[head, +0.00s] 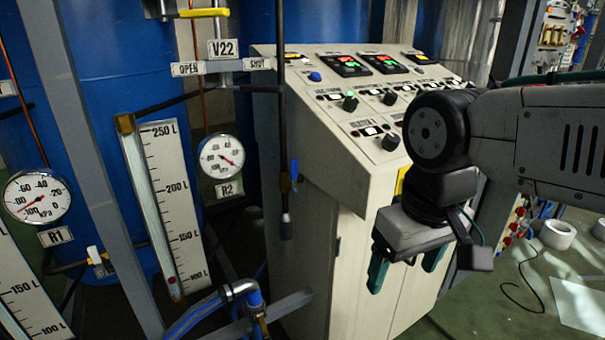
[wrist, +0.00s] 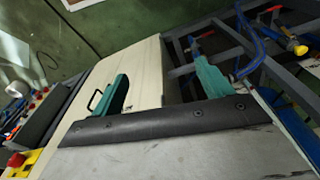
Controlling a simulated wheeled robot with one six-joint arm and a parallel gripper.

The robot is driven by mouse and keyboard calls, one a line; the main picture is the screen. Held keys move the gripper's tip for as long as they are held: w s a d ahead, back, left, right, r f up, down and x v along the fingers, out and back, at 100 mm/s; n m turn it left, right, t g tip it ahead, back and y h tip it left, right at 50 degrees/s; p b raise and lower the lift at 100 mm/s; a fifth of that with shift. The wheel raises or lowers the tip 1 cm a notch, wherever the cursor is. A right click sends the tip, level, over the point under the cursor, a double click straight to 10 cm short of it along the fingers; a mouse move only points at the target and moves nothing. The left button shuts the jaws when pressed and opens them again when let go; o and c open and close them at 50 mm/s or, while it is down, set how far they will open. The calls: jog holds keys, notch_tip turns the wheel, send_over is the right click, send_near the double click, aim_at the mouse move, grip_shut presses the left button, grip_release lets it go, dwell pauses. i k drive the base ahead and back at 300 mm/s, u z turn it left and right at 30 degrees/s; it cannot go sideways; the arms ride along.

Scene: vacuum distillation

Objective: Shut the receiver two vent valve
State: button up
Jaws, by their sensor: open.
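The R2 gauge (head: 222,156) is below. My gripper (head: 406,270) is open and empty, pointing down in front of the console, well right of and below the lever. Its green fingers also show in the wrist view (wrist: 160,88).
A dark vertical pipe (head: 281,110) and grey frame posts (head: 85,160) stand before the blue tanks (head: 110,60). A level scale (head: 170,210) and the R1 gauge (head: 37,197) are at left.

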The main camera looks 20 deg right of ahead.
aim_at(294, 161)
jog(key=u, duration=2.75)
jog(key=k, duration=0.55)
jog(key=z, duration=2.95)
